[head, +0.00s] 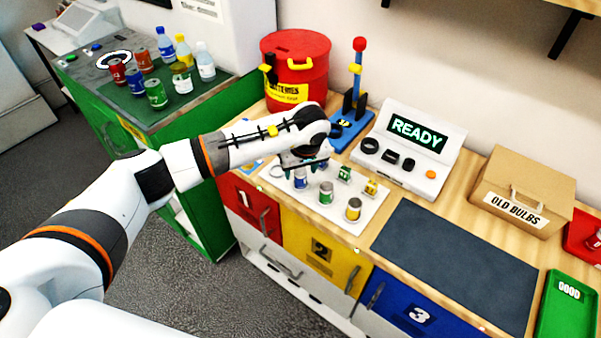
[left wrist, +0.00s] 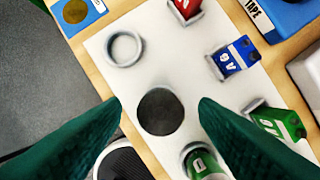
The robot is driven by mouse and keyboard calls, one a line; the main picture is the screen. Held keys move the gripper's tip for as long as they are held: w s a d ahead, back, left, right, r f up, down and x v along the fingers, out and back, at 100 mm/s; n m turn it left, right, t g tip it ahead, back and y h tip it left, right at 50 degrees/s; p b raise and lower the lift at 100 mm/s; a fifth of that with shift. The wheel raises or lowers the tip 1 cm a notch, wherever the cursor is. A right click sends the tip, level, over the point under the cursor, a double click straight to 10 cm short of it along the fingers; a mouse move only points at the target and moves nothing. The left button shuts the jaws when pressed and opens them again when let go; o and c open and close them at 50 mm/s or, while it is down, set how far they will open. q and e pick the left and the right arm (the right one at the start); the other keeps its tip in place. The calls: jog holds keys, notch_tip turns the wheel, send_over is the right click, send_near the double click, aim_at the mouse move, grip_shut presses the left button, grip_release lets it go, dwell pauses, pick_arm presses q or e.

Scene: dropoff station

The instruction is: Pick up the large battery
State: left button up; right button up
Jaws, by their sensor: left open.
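My left gripper (head: 303,162) is above the left part of the white battery board (head: 375,212), pointing down. A blue and silver cylinder battery (head: 301,180) stands just below it, partly covered by the gripper. A green cylinder battery (head: 326,194) and a gold one (head: 353,209) stand to its right. In the left wrist view the green fingers are apart and empty. A dark round face (left wrist: 160,112) lies between them; whether it is a battery top is unclear. A green battery marked D (left wrist: 205,162) stands near the right finger. My right gripper is out of view.
An empty ring holder (left wrist: 124,48) and smaller blue (left wrist: 232,57), red (left wrist: 187,8) and green (left wrist: 280,125) block batteries are nearby. Behind stand a red bin (head: 297,68), a blue lever stand (head: 352,118) and the READY console (head: 447,160). A dark mat (head: 455,262) is clear.

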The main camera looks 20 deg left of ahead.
pick_arm(q)
jog(key=shift+x, duration=1.1)
jog(key=c, duration=1.1)
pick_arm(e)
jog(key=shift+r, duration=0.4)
